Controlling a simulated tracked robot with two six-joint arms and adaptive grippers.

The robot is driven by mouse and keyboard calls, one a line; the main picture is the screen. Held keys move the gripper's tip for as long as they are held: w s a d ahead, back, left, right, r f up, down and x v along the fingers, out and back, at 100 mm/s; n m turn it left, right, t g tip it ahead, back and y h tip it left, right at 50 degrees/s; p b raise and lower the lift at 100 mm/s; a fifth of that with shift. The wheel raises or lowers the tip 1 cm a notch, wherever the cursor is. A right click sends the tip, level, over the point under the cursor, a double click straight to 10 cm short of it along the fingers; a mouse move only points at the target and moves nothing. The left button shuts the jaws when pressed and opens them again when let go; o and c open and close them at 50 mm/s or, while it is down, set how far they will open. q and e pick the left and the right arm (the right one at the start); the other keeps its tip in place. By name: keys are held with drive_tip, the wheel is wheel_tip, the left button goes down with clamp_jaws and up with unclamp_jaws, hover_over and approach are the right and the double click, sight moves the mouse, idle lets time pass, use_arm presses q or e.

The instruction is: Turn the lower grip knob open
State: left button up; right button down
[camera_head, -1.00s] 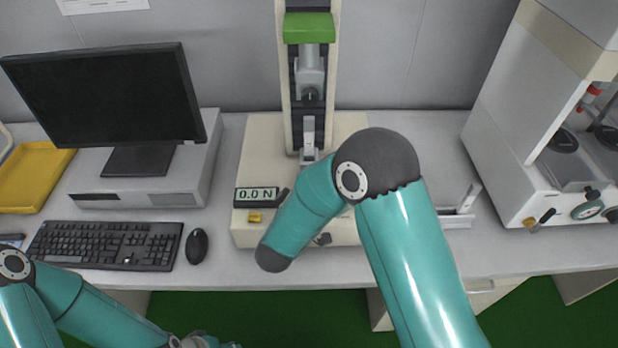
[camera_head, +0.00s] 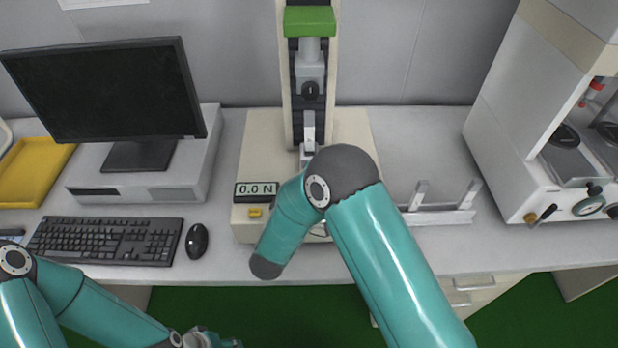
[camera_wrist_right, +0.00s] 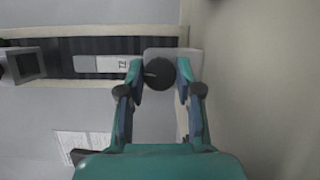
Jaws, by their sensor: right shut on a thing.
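The test machine (camera_head: 245,160) stands mid-bench, with a tall column and a display reading 0.0 N. The upper grip (camera_head: 310,72) carries a dark round knob (camera_head: 311,90). The pale lower grip (camera_head: 309,130) is partly covered by my right arm, and its knob is hidden in the head view. In the right wrist view, the black round lower knob (camera_wrist_right: 158,82) lies between the fingers of my right gripper (camera_wrist_right: 160,70), which is shut on it. My left gripper (camera_head: 205,340) is low at the bottom edge, partly cut off, away from the machine.
A monitor (camera_head: 105,90), keyboard (camera_head: 105,240) and mouse (camera_head: 197,241) are to the left. A metal rack with two uprights (camera_head: 440,214) lies right of the machine. A large white apparatus (camera_head: 520,120) stands at the far right.

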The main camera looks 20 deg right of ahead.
drive_tip(key=shift+a+f+n, duration=0.15)
drive_tip(key=shift+f+n, duration=0.1)
drive_tip(key=shift+n, duration=0.05)
drive_tip(key=c, duration=0.8)
unclamp_jaws()
drive_tip(key=shift+o, duration=0.2)
drive_tip(key=shift+r, duration=0.1)
drive_tip(key=shift+r, duration=0.1)
